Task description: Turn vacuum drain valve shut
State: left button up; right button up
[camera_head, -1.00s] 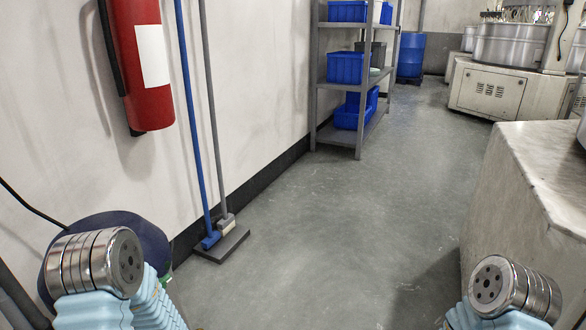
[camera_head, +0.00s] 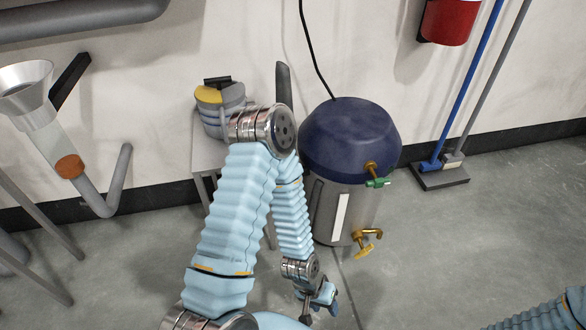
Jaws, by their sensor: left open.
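A tank with a dark blue domed top and a grey lower body (camera_head: 328,215) stands on the floor against the wall. A brass valve with a green handle (camera_head: 378,183) sticks out at the rim of the dome. Below it, near the foot of the tank, is a brass valve with a yellow handle (camera_head: 364,246). Neither carries a readable label. My left gripper (camera_head: 320,303) is open and empty, low in front of the tank, below and left of the yellow handle and apart from it. My left arm hides part of the tank's left side. My right gripper is out of view.
A small stand with a grey and yellow device (camera_head: 218,108) is left of the tank, behind my arm. A funnel with piping (camera_head: 42,125) is further left. Floor in front is clear.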

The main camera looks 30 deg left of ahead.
aim_at(364, 251)
jog(key=u, duration=0.7)
jog(key=k, duration=0.6)
